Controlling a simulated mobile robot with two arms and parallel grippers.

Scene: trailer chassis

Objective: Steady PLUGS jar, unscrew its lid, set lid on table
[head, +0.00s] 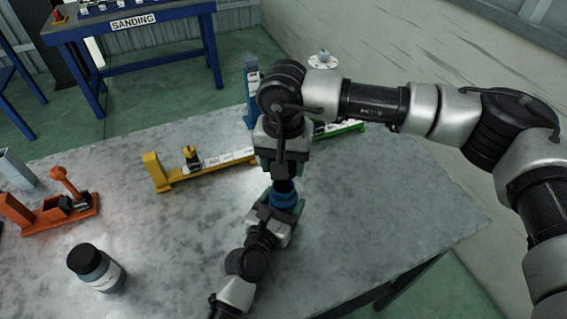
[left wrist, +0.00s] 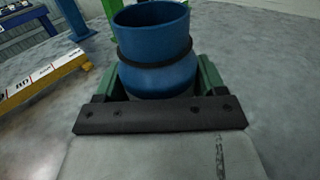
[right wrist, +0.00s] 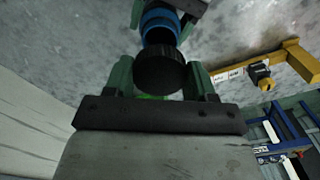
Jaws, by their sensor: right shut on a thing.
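A blue jar (head: 285,196) stands near the middle of the table, with my left gripper (head: 270,213) around it. In the left wrist view the jar (left wrist: 155,50) has an open-looking mouth and a dark ring round its body, and green fingers close on both sides. My right gripper (head: 281,172) points down from above. In the right wrist view a black lid (right wrist: 160,68) is held between its fingers, close to the blue jar (right wrist: 159,22). The lid looks off the jar, just above it; the exact gap is hard to tell. No PLUGS label is readable.
Another jar, dark with a black lid and white label (head: 96,268), stands at the front left. An orange fixture (head: 50,212), a yellow fixture (head: 205,168) and a blue post (head: 251,95) stand farther back. The table (head: 400,200) is clear on the right.

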